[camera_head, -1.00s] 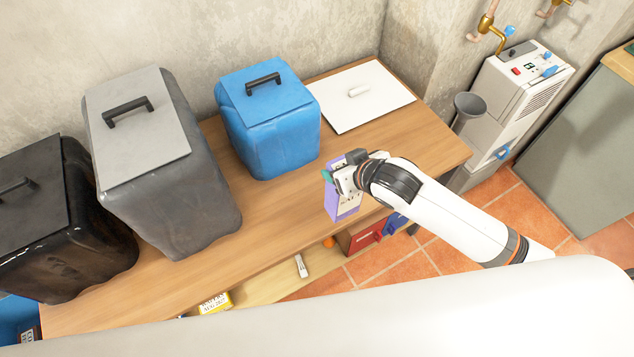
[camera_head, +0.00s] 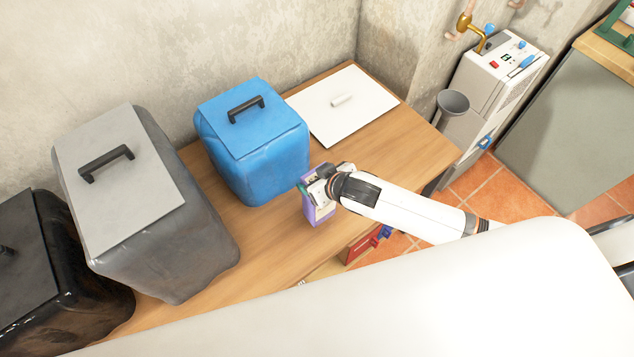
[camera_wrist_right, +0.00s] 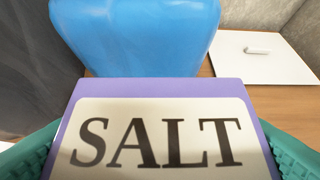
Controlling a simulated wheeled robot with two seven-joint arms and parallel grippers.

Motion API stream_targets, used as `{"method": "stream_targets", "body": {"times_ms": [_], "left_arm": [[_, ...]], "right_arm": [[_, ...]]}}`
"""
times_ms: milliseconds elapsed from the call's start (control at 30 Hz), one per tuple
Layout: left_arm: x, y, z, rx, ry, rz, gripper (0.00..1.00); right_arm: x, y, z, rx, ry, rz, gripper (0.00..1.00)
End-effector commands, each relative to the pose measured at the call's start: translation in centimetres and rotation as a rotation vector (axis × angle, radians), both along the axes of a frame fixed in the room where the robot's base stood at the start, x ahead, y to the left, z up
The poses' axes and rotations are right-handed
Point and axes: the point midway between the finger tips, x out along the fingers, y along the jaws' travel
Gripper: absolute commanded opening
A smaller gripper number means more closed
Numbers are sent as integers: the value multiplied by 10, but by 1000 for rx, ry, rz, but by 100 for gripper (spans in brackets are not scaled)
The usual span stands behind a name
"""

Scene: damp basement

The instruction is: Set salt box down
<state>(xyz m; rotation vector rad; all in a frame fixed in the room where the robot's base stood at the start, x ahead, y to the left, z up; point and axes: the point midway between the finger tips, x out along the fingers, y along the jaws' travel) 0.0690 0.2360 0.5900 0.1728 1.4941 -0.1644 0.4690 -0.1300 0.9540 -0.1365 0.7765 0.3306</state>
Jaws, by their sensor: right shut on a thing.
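The salt box (camera_head: 319,213) is purple with a pale label. My right gripper (camera_head: 310,190) is shut on it, near the front edge of the wooden table (camera_head: 215,258), in front of the blue bin. In the right wrist view the salt box (camera_wrist_right: 160,135) fills the lower middle, its label reading SALT, with a green finger on each side. The box looks upright. Its underside is hidden, so I cannot tell whether it touches the tabletop. My left gripper is not in view.
A blue lidded bin (camera_head: 262,160) stands just behind the box. A grey bin (camera_head: 170,250) and a black bin (camera_head: 75,290) stand to the left. A white lid-like panel (camera_head: 365,115) lies at the back right. Bare tabletop lies between panel and box.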

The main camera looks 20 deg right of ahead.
Motion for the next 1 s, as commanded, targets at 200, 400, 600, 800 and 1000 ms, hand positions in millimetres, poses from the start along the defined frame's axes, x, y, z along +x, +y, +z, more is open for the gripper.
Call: {"method": "stream_targets", "body": {"times_ms": [200,400,600,800,1000], "left_arm": [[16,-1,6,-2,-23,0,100],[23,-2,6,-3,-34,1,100],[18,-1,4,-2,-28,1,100],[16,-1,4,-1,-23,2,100],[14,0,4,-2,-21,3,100]], "right_arm": [[0,1,-24,2,0,0,1],[0,1,-25,2,-2,1,1],[0,0,-30,0,1,1,71],[0,0,-29,0,1,0,90],[0,0,-28,-1,1,1,90]]}}
